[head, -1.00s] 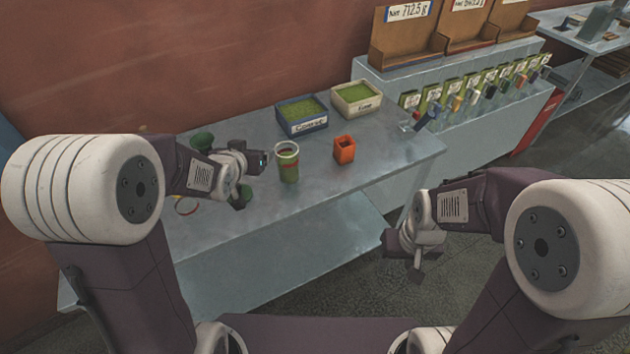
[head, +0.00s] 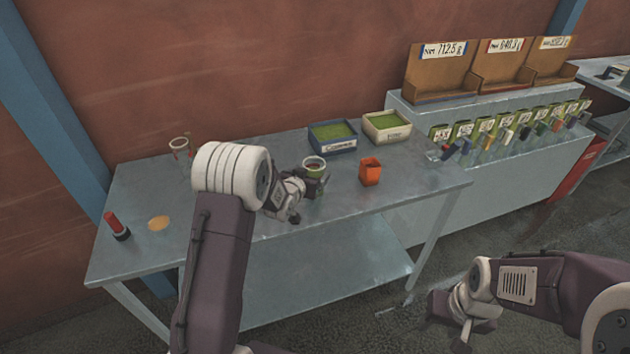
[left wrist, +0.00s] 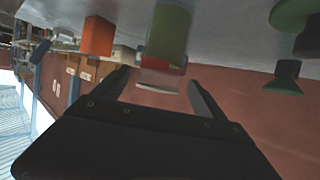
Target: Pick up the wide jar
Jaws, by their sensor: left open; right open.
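A clear jar with a green band, which looks like the wide jar (head: 314,164), stands upright on the grey table. Its lower part is partly hidden by my left gripper (head: 308,199) in the head view. The jar also shows upside down in the left wrist view (left wrist: 168,42). There my left gripper (left wrist: 160,86) is open, with its fingers on either side of the jar's rim end; I cannot tell whether they touch it. My right gripper (head: 462,322) is open and empty, low over the floor at the right, far from the jar.
An orange container (head: 370,171) stands close to the right of the jar. A blue bin (head: 333,145) and a white bin (head: 387,128) stand behind. Another glass (head: 180,150), a red-topped item (head: 117,226) and a yellow disc (head: 158,223) are on the left of the table.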

